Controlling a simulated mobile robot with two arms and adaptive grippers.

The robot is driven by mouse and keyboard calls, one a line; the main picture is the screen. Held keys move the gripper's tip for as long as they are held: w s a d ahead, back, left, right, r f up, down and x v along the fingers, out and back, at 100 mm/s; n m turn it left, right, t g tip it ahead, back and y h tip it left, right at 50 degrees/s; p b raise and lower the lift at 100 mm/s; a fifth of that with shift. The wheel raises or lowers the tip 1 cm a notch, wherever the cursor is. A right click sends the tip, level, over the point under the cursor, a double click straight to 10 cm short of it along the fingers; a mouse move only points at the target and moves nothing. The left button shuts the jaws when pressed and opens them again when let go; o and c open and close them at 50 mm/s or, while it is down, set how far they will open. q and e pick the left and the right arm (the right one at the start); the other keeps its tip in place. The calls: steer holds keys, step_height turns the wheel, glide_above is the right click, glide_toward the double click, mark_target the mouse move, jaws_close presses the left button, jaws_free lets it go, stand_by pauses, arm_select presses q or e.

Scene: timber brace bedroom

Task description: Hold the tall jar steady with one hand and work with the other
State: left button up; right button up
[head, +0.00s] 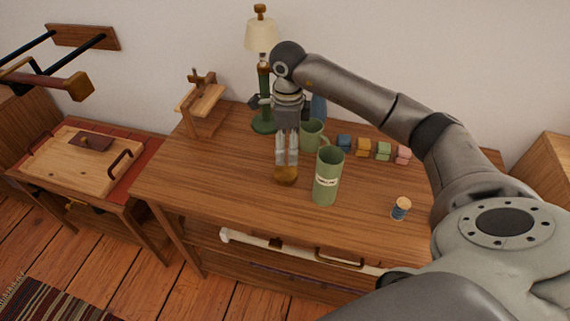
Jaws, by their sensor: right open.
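The tall jar (326,187) is green with a pale band and stands upright near the front middle of the wooden dresser top. Its top looks open. My right gripper (286,164) points down just left of the jar, apart from it in the picture. Its fingers are open, with nothing visible held between them. A small brown rounded object (286,176) sits right below the fingertips; I cannot tell whether they touch it. My left gripper is not in view.
A green mug (312,134) stands behind the jar. Several small coloured blocks (363,147) line the back right. A small blue container with a pale top (400,208) stands right of the jar. A lamp (262,38) and wooden stand (202,101) are behind. The dresser's left front (180,185) is clear.

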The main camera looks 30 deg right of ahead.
glide_above(286, 172)
steer(key=f, duration=0.4)
steer(key=shift+s+f, duration=0.3)
steer(key=shift+f, duration=0.1)
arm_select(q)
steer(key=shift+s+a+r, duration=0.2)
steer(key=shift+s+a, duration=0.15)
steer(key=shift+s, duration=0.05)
arm_select(e)
steer(key=shift+f, duration=0.3)
arm_select(q)
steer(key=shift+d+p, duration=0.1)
steer(key=shift+p, duration=0.2)
arm_select(e)
steer(key=shift+f, duration=0.4)
steer(key=f, duration=0.3)
steer(key=f+p, duration=0.1)
steer(key=shift+w+f, duration=0.2)
steer(key=shift+w, duration=0.15)
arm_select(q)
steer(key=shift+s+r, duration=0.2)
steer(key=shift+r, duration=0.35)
